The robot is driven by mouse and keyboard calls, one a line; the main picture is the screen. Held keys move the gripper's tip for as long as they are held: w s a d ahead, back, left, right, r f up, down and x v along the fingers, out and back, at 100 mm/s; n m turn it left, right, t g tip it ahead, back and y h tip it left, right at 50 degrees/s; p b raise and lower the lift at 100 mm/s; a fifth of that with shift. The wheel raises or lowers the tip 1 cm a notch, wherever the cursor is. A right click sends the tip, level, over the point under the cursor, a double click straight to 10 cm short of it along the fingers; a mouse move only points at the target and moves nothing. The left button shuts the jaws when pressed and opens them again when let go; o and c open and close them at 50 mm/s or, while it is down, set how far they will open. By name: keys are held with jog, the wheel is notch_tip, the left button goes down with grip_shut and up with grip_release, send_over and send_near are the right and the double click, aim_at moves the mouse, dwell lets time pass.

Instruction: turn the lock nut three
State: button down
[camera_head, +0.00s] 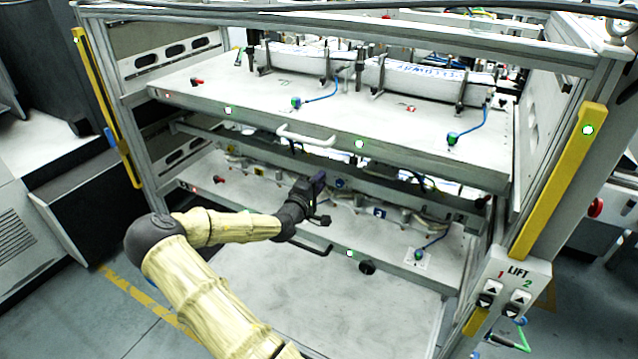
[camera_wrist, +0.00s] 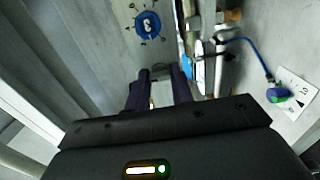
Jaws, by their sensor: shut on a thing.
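My gripper (camera_head: 318,182) reaches into the lower shelf of the frame; it also shows in the wrist view (camera_wrist: 160,80). Its two dark fingers are closed on a small pale grey part (camera_wrist: 161,94), which I take to be lock nut three. Most of that part is hidden by the fingers and the gripper body. A round blue marker (camera_wrist: 148,24) with a white 3 and black marks around it lies just beyond the fingertips. A blue marker (camera_head: 340,183) also shows beside my gripper in the head view.
The upper shelf (camera_head: 190,88) with its white handle (camera_head: 305,136) overhangs the lower shelf (camera_head: 388,262). Hoses and fittings line the lower shelf's back. A blue cable ends at a green-and-blue plug (camera_wrist: 277,95) beside a white label (camera_wrist: 297,92). A lift panel (camera_head: 515,285) is at right.

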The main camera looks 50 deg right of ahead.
jog(key=shift+w, duration=0.1)
jog(key=c, duration=1.2)
grip_release()
jog(key=shift+a, duration=0.1)
jog(key=b+v, duration=0.2)
jog(key=v, duration=1.5)
jog(key=shift+a, duration=0.15)
